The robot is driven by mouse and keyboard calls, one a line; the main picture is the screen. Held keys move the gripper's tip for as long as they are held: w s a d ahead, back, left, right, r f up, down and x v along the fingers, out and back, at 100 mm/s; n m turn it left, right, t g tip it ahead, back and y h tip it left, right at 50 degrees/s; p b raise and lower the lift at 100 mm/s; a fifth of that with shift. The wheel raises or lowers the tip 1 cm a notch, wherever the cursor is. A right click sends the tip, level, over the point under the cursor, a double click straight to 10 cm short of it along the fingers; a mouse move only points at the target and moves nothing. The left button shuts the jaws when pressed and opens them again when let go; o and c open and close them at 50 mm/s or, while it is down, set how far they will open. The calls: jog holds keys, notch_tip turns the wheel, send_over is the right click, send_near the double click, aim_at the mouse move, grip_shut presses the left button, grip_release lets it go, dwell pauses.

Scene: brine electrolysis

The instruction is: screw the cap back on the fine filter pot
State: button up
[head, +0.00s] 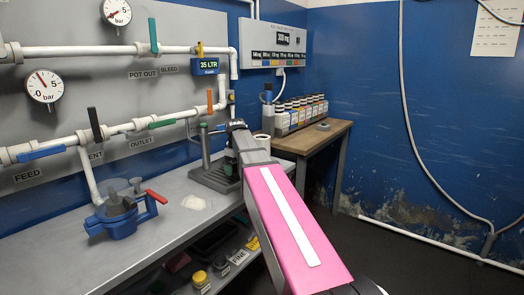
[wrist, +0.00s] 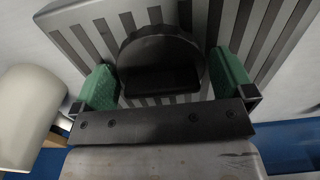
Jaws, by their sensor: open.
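In the wrist view my gripper (wrist: 166,76) is open, with one green pad on each side of a dark round piece (wrist: 160,48). The piece has a darker rectangular part across its front and looks like a cap; I cannot tell whether the pads touch it. It is over a grey slotted tray (wrist: 92,28). In the head view the slotted tray (head: 208,181) is on the bench beneath my wrist, and my arm hides part of that spot. A blue pot (head: 121,216) with a red handle stands at the bench's left; I cannot tell whether it is the fine filter pot.
Pipes with coloured valve handles and a gauge (head: 43,86) run along the wall panel behind the bench (head: 165,232). A pale patch (head: 194,202) lies between pot and tray. A wooden table (head: 322,138) with a row of jars (head: 299,112) stands behind right. Open floor is at right.

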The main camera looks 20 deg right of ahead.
jog(key=c, duration=0.8)
jog(key=shift+r, duration=0.15)
jog(key=shift+r, duration=2.4)
